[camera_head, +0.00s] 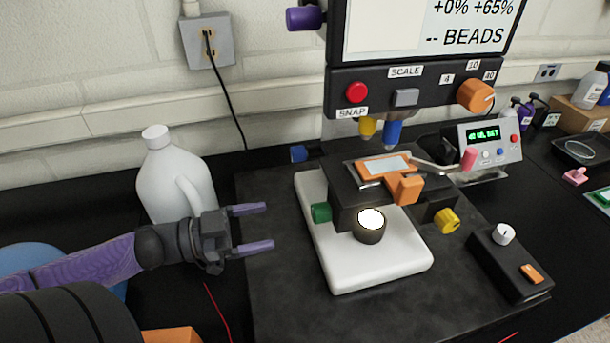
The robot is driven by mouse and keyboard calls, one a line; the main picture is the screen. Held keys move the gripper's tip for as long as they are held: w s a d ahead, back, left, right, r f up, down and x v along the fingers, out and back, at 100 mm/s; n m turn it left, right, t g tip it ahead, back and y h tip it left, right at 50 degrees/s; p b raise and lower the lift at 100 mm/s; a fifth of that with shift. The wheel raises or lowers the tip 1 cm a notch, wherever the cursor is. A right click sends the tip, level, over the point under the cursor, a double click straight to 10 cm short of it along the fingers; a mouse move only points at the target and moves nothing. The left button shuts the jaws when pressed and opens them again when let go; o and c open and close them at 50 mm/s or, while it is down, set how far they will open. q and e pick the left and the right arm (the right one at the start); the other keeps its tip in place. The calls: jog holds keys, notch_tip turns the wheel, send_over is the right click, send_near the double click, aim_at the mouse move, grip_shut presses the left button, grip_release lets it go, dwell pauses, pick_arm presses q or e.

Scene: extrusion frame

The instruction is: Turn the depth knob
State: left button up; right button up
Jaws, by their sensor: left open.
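No knob in view carries a readable "depth" label. A microscope-like device on a white base (392,272) has a green knob (321,212) on its left side and a yellow knob (447,220) on its right. An orange knob (476,96) sits on the dark panel above, and a purple knob (304,18) is at the screen's left edge. A white-topped knob (503,234) is on a small black box at the right. My left gripper (270,227) is open and empty, to the left of the white base and apart from the green knob. My right gripper is not in view.
A white jug (172,178) stands just behind my left gripper. A red button (356,92) is on the panel. An orange slide holder (405,188) sits on the stage. A display box (490,142) stands behind right. The dark mat (285,310) is clear in front.

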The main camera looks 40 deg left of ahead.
aim_at(313, 216)
pick_arm(q)
jog(key=b+x, duration=0.2)
jog(key=x, duration=0.6)
jog(key=shift+w+d, duration=0.2)
jog(key=shift+w, duration=0.1)
jog(key=shift+w+d+r, duration=0.1)
jog(key=shift+w+d, duration=0.35)
jog(key=shift+c, duration=0.5)
grip_shut()
